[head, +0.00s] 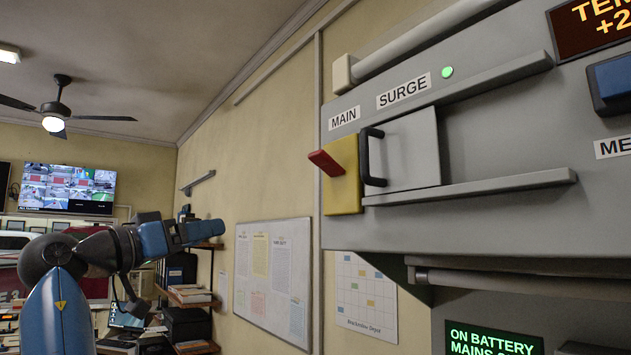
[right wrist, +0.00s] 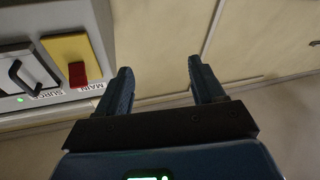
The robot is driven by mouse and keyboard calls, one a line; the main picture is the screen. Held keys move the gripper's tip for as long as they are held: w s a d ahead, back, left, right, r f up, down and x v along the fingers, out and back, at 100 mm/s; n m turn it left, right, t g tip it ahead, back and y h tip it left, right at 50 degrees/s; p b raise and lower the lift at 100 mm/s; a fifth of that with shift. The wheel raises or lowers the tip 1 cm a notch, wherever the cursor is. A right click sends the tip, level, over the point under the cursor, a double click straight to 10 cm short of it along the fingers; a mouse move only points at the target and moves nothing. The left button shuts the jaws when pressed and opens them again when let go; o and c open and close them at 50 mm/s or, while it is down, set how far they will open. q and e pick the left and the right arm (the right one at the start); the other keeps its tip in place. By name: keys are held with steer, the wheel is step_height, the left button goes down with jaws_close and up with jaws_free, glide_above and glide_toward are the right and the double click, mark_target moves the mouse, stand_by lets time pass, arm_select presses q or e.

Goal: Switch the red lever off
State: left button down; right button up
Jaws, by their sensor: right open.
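The red lever (head: 325,162) sticks out from a yellow plate (head: 345,197) under the MAIN label (head: 344,118), at the left end of the grey console. In the head view its free end points left and slightly up. The right wrist view shows the lever (right wrist: 77,74) on its yellow plate, left of the fingers. My right gripper (head: 219,229) is left of and below the lever, clear of it. In the right wrist view its two fingers (right wrist: 160,68) are apart with nothing between them. My left gripper is not in view.
A sliding panel (head: 412,150) with a black handle (head: 373,157) sits right beside the yellow plate, between two rails. A SURGE label (head: 403,90) and a lit green lamp (head: 447,72) are above it. A whiteboard (head: 273,270) hangs on the wall behind. Space left of the lever is free.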

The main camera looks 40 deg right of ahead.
mark_target(315, 158)
steer(key=s+d+r+m+g+y+p, duration=0.15)
steer(key=s+r+m+g, duration=0.4)
steer(key=s+r, duration=0.8)
steer(key=shift+t+y, duration=0.25)
steer(key=shift+y, duration=0.1)
steer(key=d, duration=0.3)
steer(key=s+d+f+p, duration=0.1)
steer(key=d, duration=0.3)
steer(key=s+d+p, duration=0.1)
steer(key=d, duration=0.3)
steer(key=shift+s+f, duration=0.15)
steer(key=shift+s, duration=0.1)
